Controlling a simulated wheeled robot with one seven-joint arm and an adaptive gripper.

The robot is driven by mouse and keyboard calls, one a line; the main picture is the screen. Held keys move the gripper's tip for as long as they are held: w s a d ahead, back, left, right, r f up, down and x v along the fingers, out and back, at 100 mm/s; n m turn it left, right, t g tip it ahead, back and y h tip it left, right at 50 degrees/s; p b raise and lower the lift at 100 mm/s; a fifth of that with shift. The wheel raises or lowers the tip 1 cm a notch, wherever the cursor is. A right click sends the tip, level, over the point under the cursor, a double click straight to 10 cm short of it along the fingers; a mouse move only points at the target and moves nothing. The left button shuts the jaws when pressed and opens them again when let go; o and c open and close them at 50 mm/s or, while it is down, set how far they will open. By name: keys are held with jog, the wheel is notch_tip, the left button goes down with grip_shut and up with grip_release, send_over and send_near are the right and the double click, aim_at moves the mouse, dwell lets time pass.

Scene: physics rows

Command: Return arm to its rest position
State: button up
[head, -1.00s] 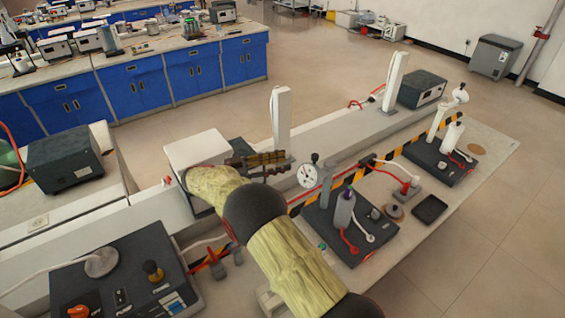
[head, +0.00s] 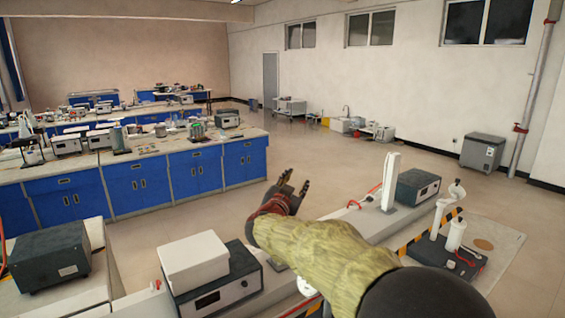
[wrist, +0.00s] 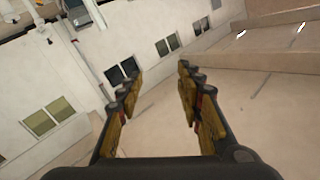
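My gripper (head: 297,184) is raised above the near bench in the head view, with its dark fingers pointing up and away. In the wrist view my gripper (wrist: 156,73) shows two fingers spread wide with nothing between them. My yellowish arm reaches in from the lower right of the head view and hides part of the bench. No object is held.
The near bench (head: 505,258) carries a white box (head: 194,262), a dark instrument (head: 418,187) and a white upright post (head: 391,180). Blue cabinets (head: 140,186) stand behind at left. Open floor (head: 320,172) lies beyond the bench.

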jog(key=s+r+n+y+b, duration=0.1)
jog(key=s+r+n+y, duration=0.25)
jog(key=s+y, duration=0.35)
jog(key=s+d+f+n+g+b, duration=0.1)
jog(key=s+d+f+g, duration=0.3)
jog(key=s+f, duration=0.4)
jog(key=s+d+f+n+g+h+b, duration=0.1)
jog(key=s+d+f+g, duration=0.2)
jog(key=s, duration=1.9)
jog(key=s+d+f+n+g+b, duration=0.1)
jog(key=s+d+f+g, duration=0.3)
jog(key=s+d+f, duration=0.4)
jog(key=s+f+n, duration=0.1)
jog(key=s+f, duration=0.5)
jog(key=shift+s+g+b, duration=0.3)
jog(key=shift+s, duration=0.1)
